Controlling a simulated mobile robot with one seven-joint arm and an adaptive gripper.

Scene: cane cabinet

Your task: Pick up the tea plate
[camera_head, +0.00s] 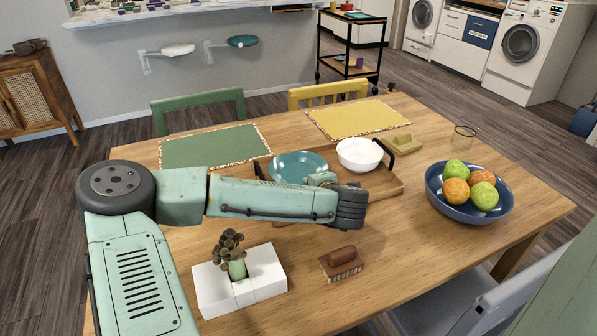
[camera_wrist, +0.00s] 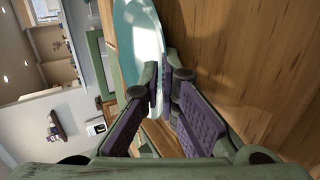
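The tea plate (camera_head: 298,164) is a round teal plate at the left of a wooden tray (camera_head: 381,185) on the table. My gripper (camera_head: 321,180) is at the plate's near right side, partly hidden by my arm. In the wrist view the plate (camera_wrist: 140,40) is seen at a slant, its rim running to my fingertips (camera_wrist: 162,90). The purple-padded fingers stand on either side of the rim, with the tips close together. I cannot tell whether they press on it, or whether the plate is clear of the tray.
A white bowl (camera_head: 360,154) stands on the tray's right, near the plate. A blue fruit bowl (camera_head: 434,188), a glass (camera_head: 463,138) and a butter-coloured dish (camera_head: 404,144) are further right. A white planter (camera_head: 213,288) and a brush (camera_head: 341,264) lie nearer.

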